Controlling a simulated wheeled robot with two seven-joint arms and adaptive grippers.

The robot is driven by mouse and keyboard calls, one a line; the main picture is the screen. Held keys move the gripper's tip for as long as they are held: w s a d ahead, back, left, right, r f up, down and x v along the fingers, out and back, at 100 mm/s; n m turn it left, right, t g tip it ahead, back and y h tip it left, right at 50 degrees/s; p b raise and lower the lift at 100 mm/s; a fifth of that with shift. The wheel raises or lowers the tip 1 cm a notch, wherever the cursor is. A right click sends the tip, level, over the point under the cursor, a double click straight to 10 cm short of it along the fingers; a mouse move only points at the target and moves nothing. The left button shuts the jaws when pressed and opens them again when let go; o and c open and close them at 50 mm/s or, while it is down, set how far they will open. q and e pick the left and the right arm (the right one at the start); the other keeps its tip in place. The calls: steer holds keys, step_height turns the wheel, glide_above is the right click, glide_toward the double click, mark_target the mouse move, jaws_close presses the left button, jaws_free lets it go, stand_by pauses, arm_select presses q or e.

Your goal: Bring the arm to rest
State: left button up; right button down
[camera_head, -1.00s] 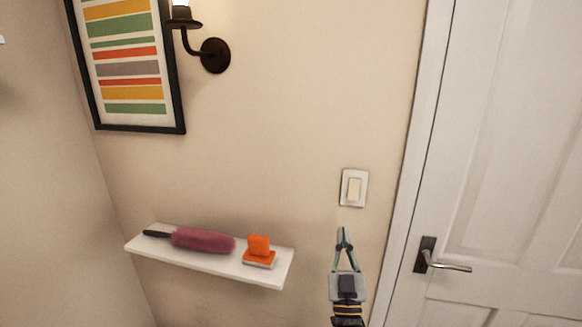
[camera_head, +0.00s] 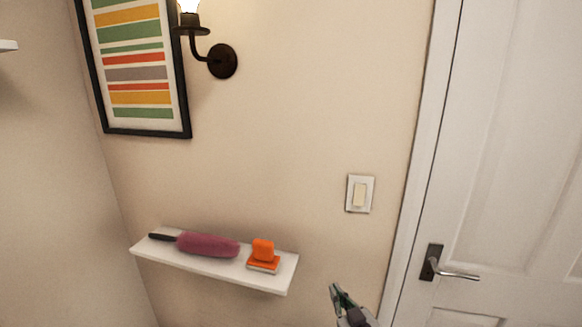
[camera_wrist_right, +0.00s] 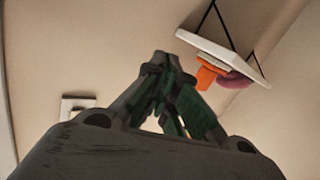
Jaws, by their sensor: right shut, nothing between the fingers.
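My right gripper (camera_head: 336,291) is low in the head view, below the light switch and between the shelf and the door. Its fingers are shut with nothing between them. In the right wrist view the gripper (camera_wrist_right: 160,62) shows its fingertips together, apart from the wall and shelf. My left gripper is not in view.
A light switch (camera_head: 359,194) is on the wall. A white door (camera_head: 510,150) with a lever handle (camera_head: 455,275) stands at the right. A wall lamp (camera_head: 222,61) hangs beside a framed picture (camera_head: 138,80).

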steer(key=s+d+f+m+g+h, duration=0.1)
steer(key=s+d+f+g, duration=0.3)
steer(key=s, duration=0.3)
steer(key=s+d+f+m+g+h, duration=0.1)
steer(key=s+d+f+g+h, duration=0.15)
steer(key=s+f+g, duration=0.4)
steer(key=s+d+f+m+g+h, duration=0.1)
steer(key=s+d+f+g, duration=0.2)
steer(key=s, duration=0.6)
step_height(320, 180, down, 34)
steer(key=s, duration=0.3)
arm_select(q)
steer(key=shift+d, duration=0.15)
arm_select(e)
steer(key=s+d+f, duration=0.2)
steer(key=s+f, duration=0.7)
steer(key=s, duration=0.1)
steer(key=s+d+f+g, duration=0.1)
steer(key=s+d+f, duration=0.2)
steer(key=s+f, duration=0.7)
steer(key=shift+s+d+f, duration=0.3)
steer(key=shift+s, duration=0.4)
